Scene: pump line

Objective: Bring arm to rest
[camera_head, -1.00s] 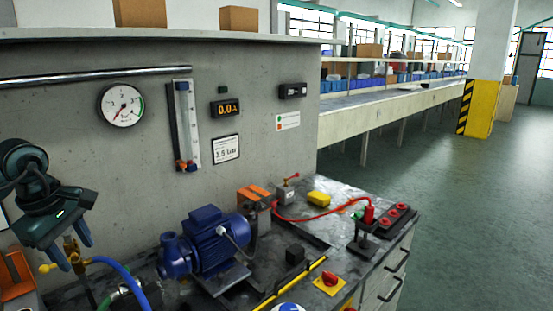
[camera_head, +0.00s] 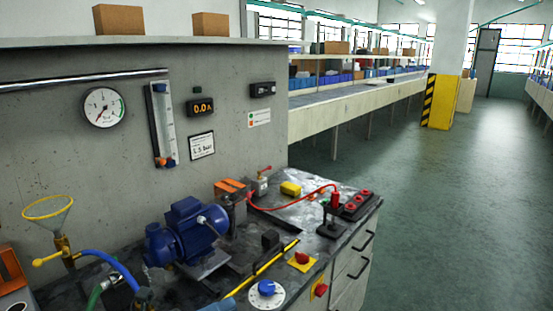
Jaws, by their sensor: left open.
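Only a small blue-grey piece of my left gripper (camera_head: 220,305) shows at the bottom edge, left of the blue-and-white dial (camera_head: 267,290). The rest of the gripper and the arm are out of the picture. It looks empty, and its jaws are open. My right gripper is not in view. The blue pump motor (camera_head: 188,230) stands on the dark bench top (camera_head: 300,212) behind the gripper piece. No arm is near the yellow-rimmed funnel (camera_head: 48,208) at the left, which stands over a brass valve with a yellow handle (camera_head: 48,258).
A blue hose (camera_head: 112,265) runs at the lower left. A red cable (camera_head: 295,217) leads to a black socket block (camera_head: 360,205). A red-and-yellow switch (camera_head: 301,259) sits near the bench's front edge. Gauge (camera_head: 104,107) and flowmeter (camera_head: 162,124) hang on the wall. The floor at right is free.

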